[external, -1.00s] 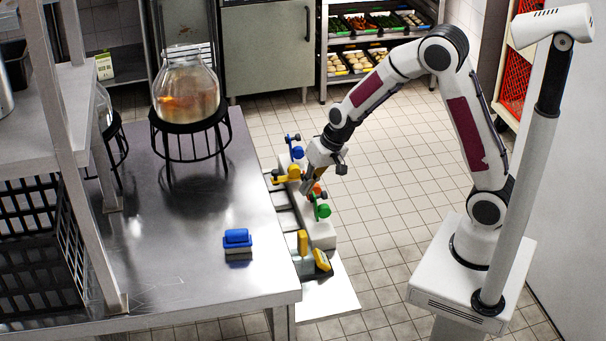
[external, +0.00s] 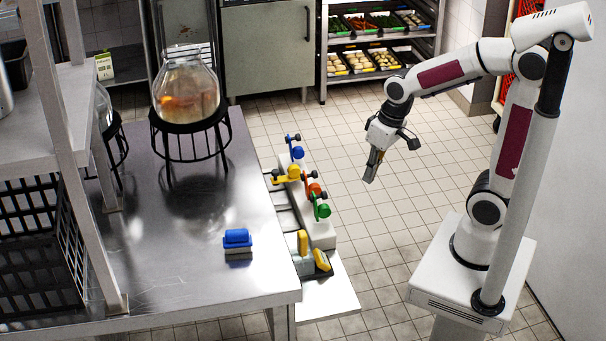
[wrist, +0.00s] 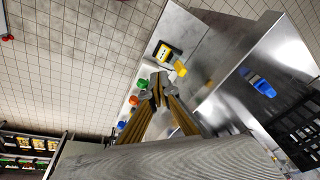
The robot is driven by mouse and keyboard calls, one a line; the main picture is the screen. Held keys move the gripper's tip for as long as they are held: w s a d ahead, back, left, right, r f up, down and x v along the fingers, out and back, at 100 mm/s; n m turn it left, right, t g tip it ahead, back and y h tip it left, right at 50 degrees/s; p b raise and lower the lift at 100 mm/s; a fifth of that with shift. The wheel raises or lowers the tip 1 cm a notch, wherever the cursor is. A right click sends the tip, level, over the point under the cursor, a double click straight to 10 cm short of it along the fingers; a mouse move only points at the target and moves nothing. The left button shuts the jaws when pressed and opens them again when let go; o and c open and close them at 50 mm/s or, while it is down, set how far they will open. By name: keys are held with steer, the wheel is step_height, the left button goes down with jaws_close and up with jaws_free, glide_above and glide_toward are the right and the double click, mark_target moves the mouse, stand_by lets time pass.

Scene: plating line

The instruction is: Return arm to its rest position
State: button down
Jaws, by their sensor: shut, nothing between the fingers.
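My gripper (external: 373,167) is in the air over the tiled floor, to the right of the row of coloured valves, and points downward. It is shut and empty, and touches nothing. In the wrist view my gripper (wrist: 158,88) shows with its fingertips together.
A white rail with blue (external: 297,152), yellow (external: 292,172), red (external: 314,189) and green (external: 322,210) handled valves runs along the steel table's (external: 190,250) right edge. A blue-topped block (external: 237,238) and a glass jar (external: 186,88) on a black stand are on the table.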

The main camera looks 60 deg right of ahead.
steer(key=s+d+r+n+t+h, duration=0.1)
steer(key=s+d+r+t, duration=0.1)
steer(key=s+r, duration=0.6)
steer(key=shift+s+d+r+t, duration=0.35)
steer(key=shift+s+t, duration=0.25)
steer(key=shift+s, duration=0.45)
stand_by(1.6)
